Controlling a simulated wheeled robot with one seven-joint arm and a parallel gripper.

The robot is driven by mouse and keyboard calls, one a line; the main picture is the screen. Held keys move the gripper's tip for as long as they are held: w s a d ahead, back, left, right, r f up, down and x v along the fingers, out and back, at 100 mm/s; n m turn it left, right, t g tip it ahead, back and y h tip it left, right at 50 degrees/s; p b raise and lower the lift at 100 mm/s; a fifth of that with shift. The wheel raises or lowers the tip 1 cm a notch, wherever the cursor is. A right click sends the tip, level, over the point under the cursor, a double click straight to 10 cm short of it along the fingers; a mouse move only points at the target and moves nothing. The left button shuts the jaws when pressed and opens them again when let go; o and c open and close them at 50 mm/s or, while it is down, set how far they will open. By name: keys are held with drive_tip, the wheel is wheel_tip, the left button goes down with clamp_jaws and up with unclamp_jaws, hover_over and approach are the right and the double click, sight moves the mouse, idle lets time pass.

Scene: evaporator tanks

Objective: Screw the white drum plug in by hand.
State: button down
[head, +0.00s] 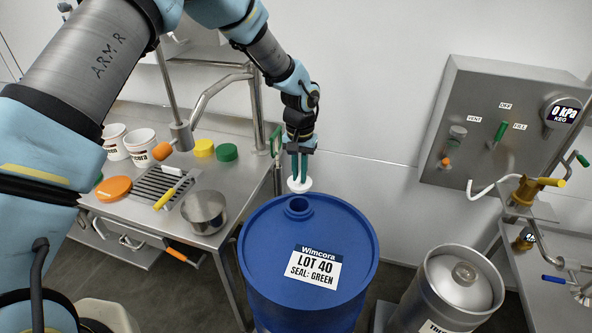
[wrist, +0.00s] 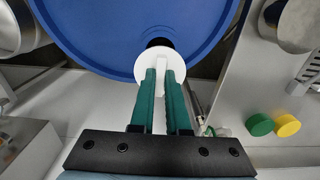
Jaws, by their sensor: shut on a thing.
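The white drum plug (head: 299,185) is held in my gripper (head: 299,172), whose green fingers are shut on it. It hangs a little above the open round bung hole (head: 297,205) of the blue drum (head: 262,235), apart from it in the head view. The drum's label reads Wimcora, LOT 40, SEAL: GREEN. In the wrist view the white plug (wrist: 153,67) sits at the tips of my gripper (wrist: 161,75), its upright grip between the fingers. There it partly covers the dark hole (wrist: 160,43) in the blue drum (wrist: 105,35).
A steel table (head: 220,239) on the left bears a yellow cap (head: 204,148), a green cap (head: 227,152), an orange lid (head: 114,189), a bowl (head: 204,211) and white tubs (head: 140,143). A steel keg (head: 455,285) stands right of the drum. A valve panel (head: 470,100) hangs behind.

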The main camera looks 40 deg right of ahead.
sight(299, 188)
drive_tip(key=shift+a+f, duration=0.1)
drive_tip(key=shift+f, duration=0.05)
drive_tip(key=shift+f+b, duration=1.9)
drive_tip(key=shift+f, duration=0.4)
drive_tip(key=shift+f+b, duration=0.3)
drive_tip(key=shift+b, duration=0.1)
drive_tip(key=shift+f+b, duration=1.05)
drive_tip(key=shift+f, duration=0.35)
drive_tip(key=c, duration=0.8)
unclamp_jaws()
drive_tip(key=shift+r+p, duration=1.7)
drive_tip(key=shift+r, duration=1.35)
